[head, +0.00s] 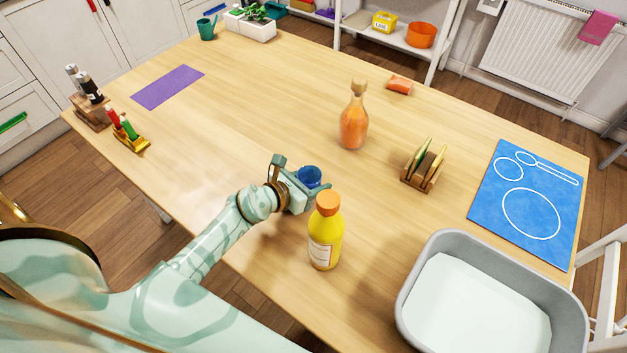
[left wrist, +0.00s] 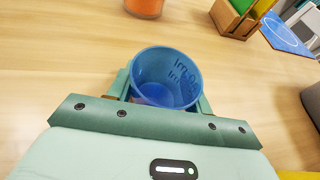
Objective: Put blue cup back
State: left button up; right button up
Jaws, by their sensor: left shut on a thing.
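The blue cup (head: 311,176) is between the fingers of my left gripper (head: 302,178), over the middle of the wooden table's near side. In the left wrist view the cup (left wrist: 166,78) stands mouth toward the camera, with dark lettering on its inner wall and a finger of my left gripper (left wrist: 163,92) on each side. My left gripper is shut on it. I cannot tell whether the cup's base touches the table. My right gripper is not in view.
A yellow bottle (head: 325,231) with an orange cap stands close by. A glass bottle (head: 354,118), a wooden rack (head: 424,168), a blue mat with white outlines (head: 477,205) and a grey tub (head: 401,305) lie beyond or right. A purple mat (head: 168,87) lies left; the table between is clear.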

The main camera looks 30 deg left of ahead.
pick_arm(q)
jog(key=shift+f, duration=0.25)
jog(key=o, duration=1)
jog(key=shift+r, duration=0.1)
jog(key=shift+c, duration=0.2)
jog(key=shift+r, duration=0.2)
jog(key=shift+s+a+r+p, duration=0.15)
jog(key=shift+s+r+p, duration=0.05)
jog(key=shift+s+p, duration=0.1)
jog(key=p+v, duration=0.2)
jog(key=v, duration=0.8)
jog(key=shift+s+a+p, duration=0.1)
jog(key=shift+p, duration=0.3)
jog(key=shift+s+a+r, duration=0.15)
jog(key=shift+s+r, duration=0.1)
jog(key=shift+s, duration=0.2)
